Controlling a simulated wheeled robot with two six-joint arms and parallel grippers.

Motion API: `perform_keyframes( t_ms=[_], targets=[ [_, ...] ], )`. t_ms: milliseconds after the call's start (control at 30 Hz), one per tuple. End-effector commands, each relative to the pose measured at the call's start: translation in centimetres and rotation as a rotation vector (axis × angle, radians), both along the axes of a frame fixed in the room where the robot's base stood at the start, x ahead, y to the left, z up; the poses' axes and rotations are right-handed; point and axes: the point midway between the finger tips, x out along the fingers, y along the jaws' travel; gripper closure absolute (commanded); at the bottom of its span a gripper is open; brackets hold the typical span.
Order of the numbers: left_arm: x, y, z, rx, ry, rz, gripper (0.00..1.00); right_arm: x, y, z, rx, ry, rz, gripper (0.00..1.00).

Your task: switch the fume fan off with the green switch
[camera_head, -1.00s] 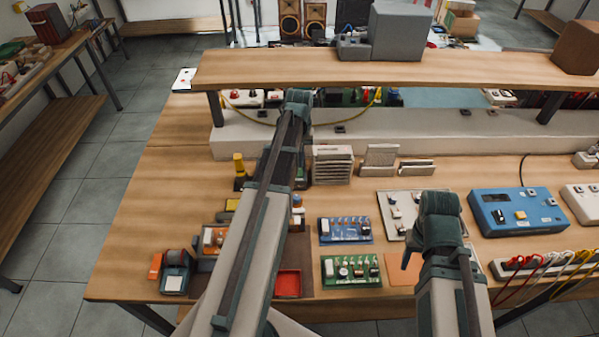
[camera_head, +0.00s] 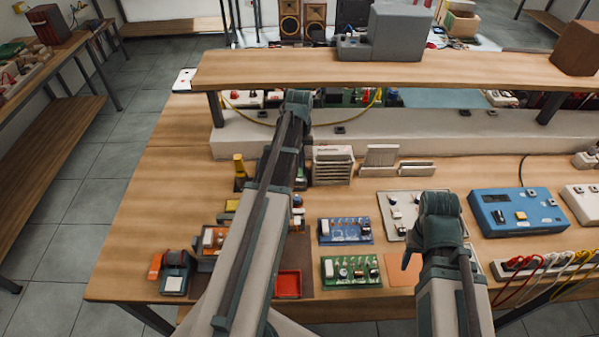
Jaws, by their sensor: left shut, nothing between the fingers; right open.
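A white slatted box (camera_head: 332,166), which looks like the fume fan, stands left of centre at the back of the bench. A small green part (camera_head: 301,174) shows at its left side, mostly behind my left arm; I cannot tell whether it is the green switch or its position. My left gripper (camera_head: 299,185) is down beside this spot, shut and empty, largely hidden by my own arm. My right gripper (camera_head: 408,260) is open and mostly hidden behind its arm, low over the bench by an orange mat.
Blue (camera_head: 345,230) and green (camera_head: 351,270) circuit boards lie between my arms. A blue instrument (camera_head: 517,211) and coloured leads (camera_head: 545,265) are at the right. A raised shelf (camera_head: 400,68) spans the back. A yellow-topped part (camera_head: 239,165) stands left of my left arm.

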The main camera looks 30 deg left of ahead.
Motion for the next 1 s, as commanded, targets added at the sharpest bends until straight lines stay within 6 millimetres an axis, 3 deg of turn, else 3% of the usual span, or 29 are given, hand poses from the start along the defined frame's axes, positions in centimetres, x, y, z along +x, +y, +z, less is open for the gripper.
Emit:
perform_keyframes(
  t_ms=[1000],
  targets=[
    [0.00, 0.00, -0.65, 0.000, 0.000, 0.000, 1.00, 0.00, 0.00, -0.64, 0.000, 0.000, 0.000, 0.50]
  ],
)
